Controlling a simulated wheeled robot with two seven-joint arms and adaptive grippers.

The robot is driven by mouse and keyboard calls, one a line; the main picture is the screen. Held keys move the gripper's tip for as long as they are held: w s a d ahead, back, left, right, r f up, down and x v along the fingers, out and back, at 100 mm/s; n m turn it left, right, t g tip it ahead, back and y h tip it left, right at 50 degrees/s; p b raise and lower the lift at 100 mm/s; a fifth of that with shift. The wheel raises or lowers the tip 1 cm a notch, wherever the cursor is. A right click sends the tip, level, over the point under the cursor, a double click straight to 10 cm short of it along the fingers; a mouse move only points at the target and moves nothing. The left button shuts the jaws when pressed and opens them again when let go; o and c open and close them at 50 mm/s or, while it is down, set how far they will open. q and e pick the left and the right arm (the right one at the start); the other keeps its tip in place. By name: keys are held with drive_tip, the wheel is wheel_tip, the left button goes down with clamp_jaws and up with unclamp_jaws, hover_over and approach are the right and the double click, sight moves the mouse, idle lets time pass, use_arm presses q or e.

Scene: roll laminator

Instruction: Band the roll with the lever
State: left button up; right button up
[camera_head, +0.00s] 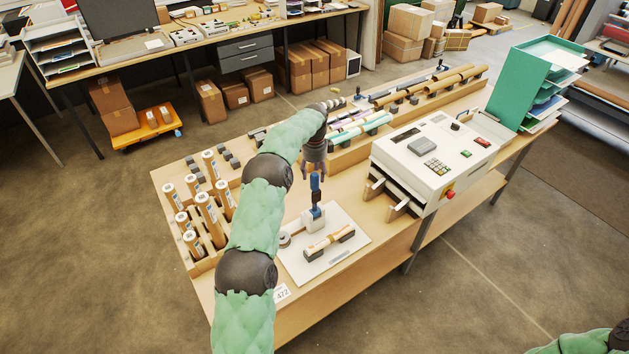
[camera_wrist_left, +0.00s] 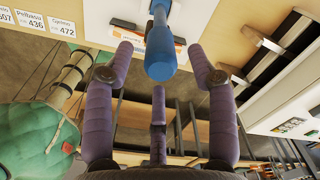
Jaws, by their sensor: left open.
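The lever (camera_head: 316,188) stands upright with a blue handle, on a white and blue block on a white base plate (camera_head: 292,262). A tan roll (camera_head: 328,242) lies on dark cradles on the same plate, in front of and to the right of the lever. My left gripper (camera_head: 315,172) is open just above the lever and points down at it. In the left wrist view the blue handle (camera_wrist_left: 160,52) shows between the spread purple fingers (camera_wrist_left: 163,62), with no clear contact. My right gripper is out of view.
A rack of upright labelled rolls (camera_head: 207,208) stands at the left of the bench. The white laminator (camera_head: 432,155) stands to the right, with a green tray stack (camera_head: 535,85) beyond. Rolls lie in racks (camera_head: 430,88) at the back. A small reel (camera_head: 285,239) sits beside the lever.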

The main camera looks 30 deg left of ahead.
use_arm(q)
wheel_tip(320, 180, up, 6)
drive_tip(key=shift+r, duration=0.25)
idle(0.8)
